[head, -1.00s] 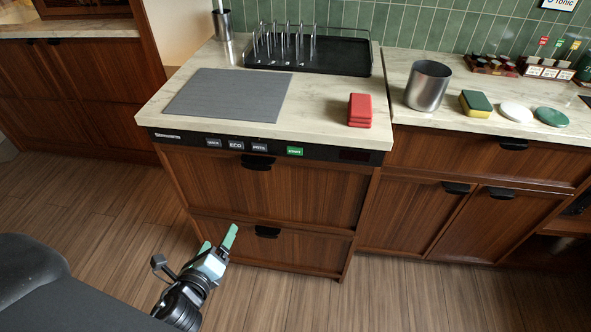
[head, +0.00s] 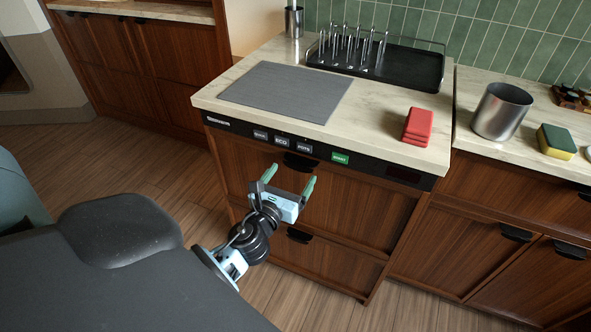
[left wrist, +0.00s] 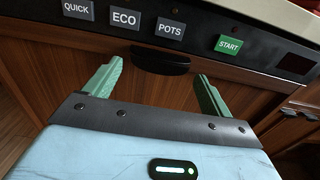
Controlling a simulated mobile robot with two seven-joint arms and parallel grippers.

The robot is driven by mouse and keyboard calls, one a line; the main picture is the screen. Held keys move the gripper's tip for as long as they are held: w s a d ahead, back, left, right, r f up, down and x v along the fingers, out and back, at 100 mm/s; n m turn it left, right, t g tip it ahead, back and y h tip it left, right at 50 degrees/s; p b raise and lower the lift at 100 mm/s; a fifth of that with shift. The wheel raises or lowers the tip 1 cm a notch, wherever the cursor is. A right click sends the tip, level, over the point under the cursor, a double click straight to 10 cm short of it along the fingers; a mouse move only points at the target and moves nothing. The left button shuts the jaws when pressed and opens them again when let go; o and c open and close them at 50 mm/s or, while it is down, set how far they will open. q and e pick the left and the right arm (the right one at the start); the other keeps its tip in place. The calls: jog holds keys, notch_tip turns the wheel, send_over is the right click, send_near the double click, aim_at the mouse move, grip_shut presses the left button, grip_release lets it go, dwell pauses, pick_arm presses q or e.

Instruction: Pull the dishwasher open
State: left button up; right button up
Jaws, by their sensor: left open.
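The dishwasher (head: 357,200) is a wood-fronted unit under the counter, with a black control strip on top carrying QUICK, ECO, POTS and green START labels. Its front looks shut. A black handle (head: 300,161) sits at the top of its upper panel, and it also shows in the left wrist view (left wrist: 160,61). A second black handle (head: 300,236) is on the lower panel. My left gripper (head: 291,180) is open and empty, its green fingers pointing at the panel just below the upper handle. In the wrist view the handle lies beyond and between the fingertips, apart from them. My right gripper is not in view.
On the counter (head: 385,140) are a grey mat (head: 285,91), a black rack (head: 390,70), red cloths (head: 418,126), a metal cup (head: 502,111) and a sponge (head: 557,141). Cabinets (head: 480,235) adjoin at right. Wooden floor (head: 150,170) is open at left.

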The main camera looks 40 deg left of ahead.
aim_at(297, 167)
pick_arm(q)
jog(key=shift+x, duration=1.55)
jog(key=shift+s, duration=0.1)
jog(key=c, duration=1.2)
